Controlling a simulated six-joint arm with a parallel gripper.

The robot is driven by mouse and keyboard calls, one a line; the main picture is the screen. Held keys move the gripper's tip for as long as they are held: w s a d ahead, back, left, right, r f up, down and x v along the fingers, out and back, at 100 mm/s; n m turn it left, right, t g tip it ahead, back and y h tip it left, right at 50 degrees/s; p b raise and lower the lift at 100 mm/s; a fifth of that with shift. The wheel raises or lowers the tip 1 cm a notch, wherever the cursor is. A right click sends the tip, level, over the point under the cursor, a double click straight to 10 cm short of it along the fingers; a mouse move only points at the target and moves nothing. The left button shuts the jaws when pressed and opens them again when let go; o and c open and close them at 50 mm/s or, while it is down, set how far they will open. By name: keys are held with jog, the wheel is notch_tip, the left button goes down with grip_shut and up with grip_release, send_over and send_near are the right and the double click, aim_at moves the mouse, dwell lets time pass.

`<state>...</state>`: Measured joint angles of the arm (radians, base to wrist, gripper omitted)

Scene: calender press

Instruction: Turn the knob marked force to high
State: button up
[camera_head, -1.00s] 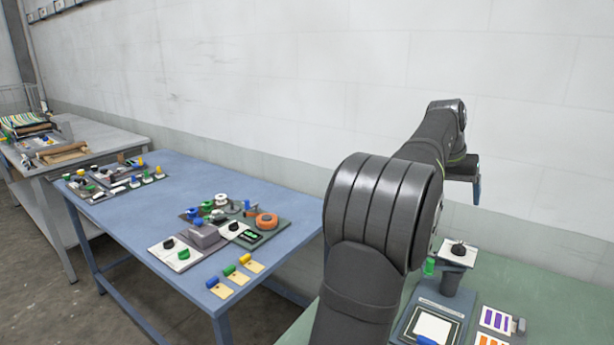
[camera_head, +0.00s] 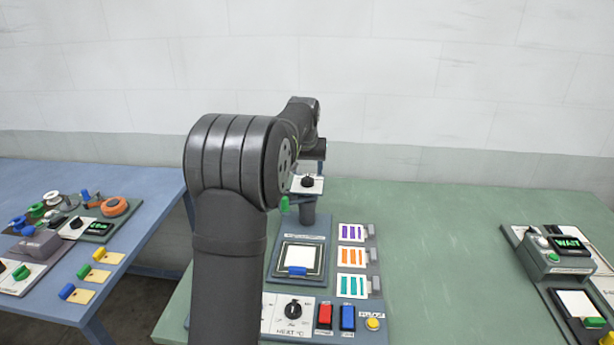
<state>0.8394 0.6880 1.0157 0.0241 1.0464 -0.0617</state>
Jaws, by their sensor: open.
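The press (camera_head: 309,240) stands on the green table, partly behind my arm. On top of its column a black knob (camera_head: 307,181) sits on a white plate; I cannot read its marking. No marking "force" is legible. My gripper (camera_head: 318,168) is above and just behind the top knob, apart from it as far as I can see, and holds nothing visible. It is open, its fingers mostly hidden.
A red switch (camera_head: 325,316), a blue switch (camera_head: 347,318) and a yellow button (camera_head: 373,323) lie right of the heat knob. Colour-striped cards (camera_head: 351,256) stand beside the press. A device showing WAIT (camera_head: 568,243) is at the right. Green table (camera_head: 450,240) between is clear.

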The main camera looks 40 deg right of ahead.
aim_at(307, 177)
jog(key=shift+x, duration=2.25)
jog(key=shift+c, duration=0.2)
jog(key=c, duration=0.9)
